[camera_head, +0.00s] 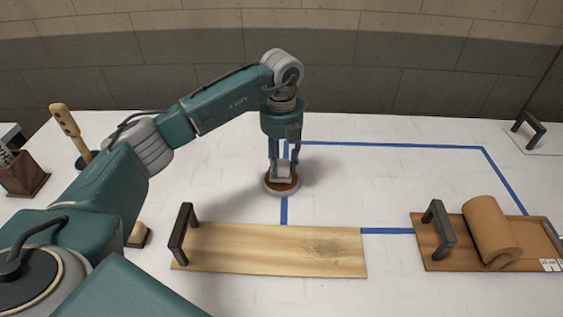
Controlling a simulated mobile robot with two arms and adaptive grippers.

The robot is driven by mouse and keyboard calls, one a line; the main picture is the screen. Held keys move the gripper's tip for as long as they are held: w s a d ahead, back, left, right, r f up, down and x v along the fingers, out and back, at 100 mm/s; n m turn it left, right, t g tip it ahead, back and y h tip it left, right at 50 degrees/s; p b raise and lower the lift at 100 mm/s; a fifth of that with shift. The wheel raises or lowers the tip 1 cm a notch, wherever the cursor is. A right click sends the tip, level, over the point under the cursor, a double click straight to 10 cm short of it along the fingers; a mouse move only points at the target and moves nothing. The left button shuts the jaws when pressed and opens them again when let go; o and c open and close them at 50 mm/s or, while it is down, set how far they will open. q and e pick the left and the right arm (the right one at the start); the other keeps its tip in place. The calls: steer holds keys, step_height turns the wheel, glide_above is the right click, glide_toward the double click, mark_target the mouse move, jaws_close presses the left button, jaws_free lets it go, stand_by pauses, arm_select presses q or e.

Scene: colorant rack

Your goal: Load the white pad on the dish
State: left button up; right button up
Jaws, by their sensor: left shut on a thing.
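My left gripper (282,172) points straight down near the middle of the table and is shut on the white pad (283,169). The pad shows as a small pale block between the fingers, partly hidden by them. The small round dish (281,190), brown inside with a pale rim, is directly below the fingertips on the white table. The pad is over or in the dish; I cannot tell whether it touches the bottom. My right gripper is not in view.
Blue tape (400,145) marks a rectangle on the white table (390,185), clear inside to the right. A wooden board (285,250) with a dark handle lies in front. A brown tray (435,255) with a brown roll (490,230) is at right. A wooden holder (24,174) stands far left.

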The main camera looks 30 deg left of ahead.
mark_target(281, 162)
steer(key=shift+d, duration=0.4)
arm_select(q)
steer(key=shift+f, duration=0.35)
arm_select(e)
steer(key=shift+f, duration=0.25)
arm_select(q)
steer(key=shift+f, duration=0.15)
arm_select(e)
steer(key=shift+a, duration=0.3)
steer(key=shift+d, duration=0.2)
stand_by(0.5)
arm_select(q)
steer(key=shift+r+p, duration=2.2)
steer(key=shift+r, duration=1.3)
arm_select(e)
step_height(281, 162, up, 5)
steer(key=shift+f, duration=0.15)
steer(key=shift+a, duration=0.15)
